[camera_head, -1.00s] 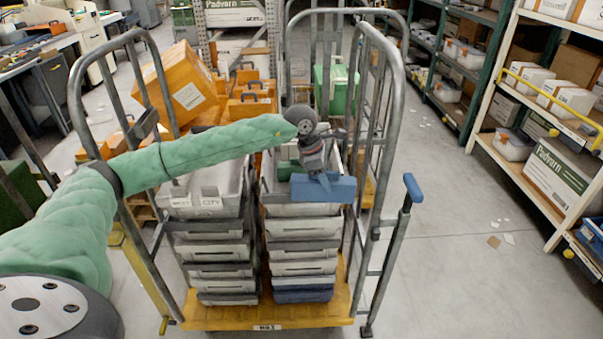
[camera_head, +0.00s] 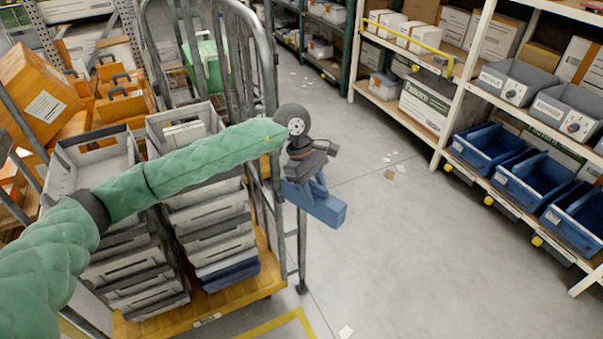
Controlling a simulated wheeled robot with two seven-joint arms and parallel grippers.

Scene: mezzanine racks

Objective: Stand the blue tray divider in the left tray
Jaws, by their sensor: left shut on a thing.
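My left gripper (camera_head: 302,178) is shut on the blue tray divider (camera_head: 318,204) and holds it tilted in the air, just right of the cart's side frame. Part of the divider is hidden by the gripper. Open blue trays stand side by side on the rack at right: a left one (camera_head: 487,160), a middle one (camera_head: 528,190) and a right one cut by the picture edge. On the cart, the top grey tray of the left stack (camera_head: 62,170) is open and partly behind my left arm. The divider is apart from all these trays. My right gripper is not in view.
The yellow cart (camera_head: 235,293) has grey metal side frames (camera_head: 262,70) and a second tray stack with papers in its top tray (camera_head: 160,125). Grey bins (camera_head: 513,80) stand above the blue trays. Open floor (camera_head: 410,250) lies between cart and rack.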

